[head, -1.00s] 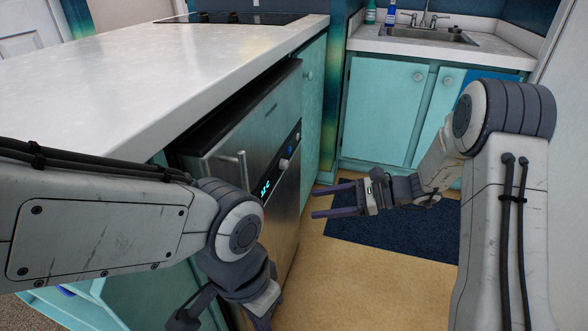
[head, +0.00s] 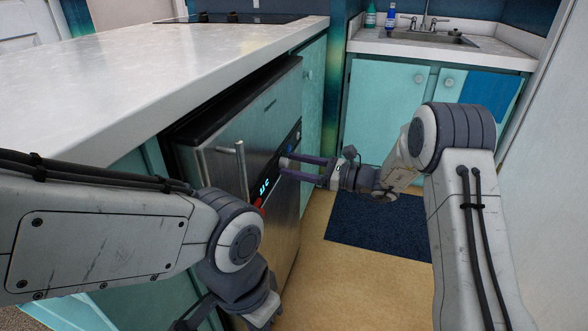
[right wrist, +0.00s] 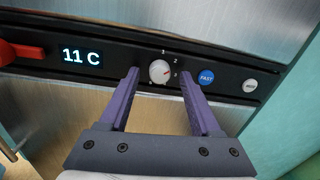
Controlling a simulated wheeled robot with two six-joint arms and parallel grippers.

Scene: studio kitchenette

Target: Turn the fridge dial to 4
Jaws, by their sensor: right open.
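The fridge (head: 222,140) stands under the counter, with a black control strip on its front. In the right wrist view the white dial (right wrist: 160,72) sits on that strip, its red mark pointing right, roughly between 2 and 3. My right gripper (right wrist: 160,74) is open, with one purple finger on each side of the dial; I cannot tell whether they touch it. In the head view the right gripper (head: 284,169) is at the strip, and its fingers cover the dial.
A blue FAST button (right wrist: 206,77) and a white button (right wrist: 250,85) lie right of the dial. A red part (right wrist: 20,52) is at the strip's left. The fridge handle (head: 241,172) sticks out. The floor around the dark mat (head: 385,235) is clear.

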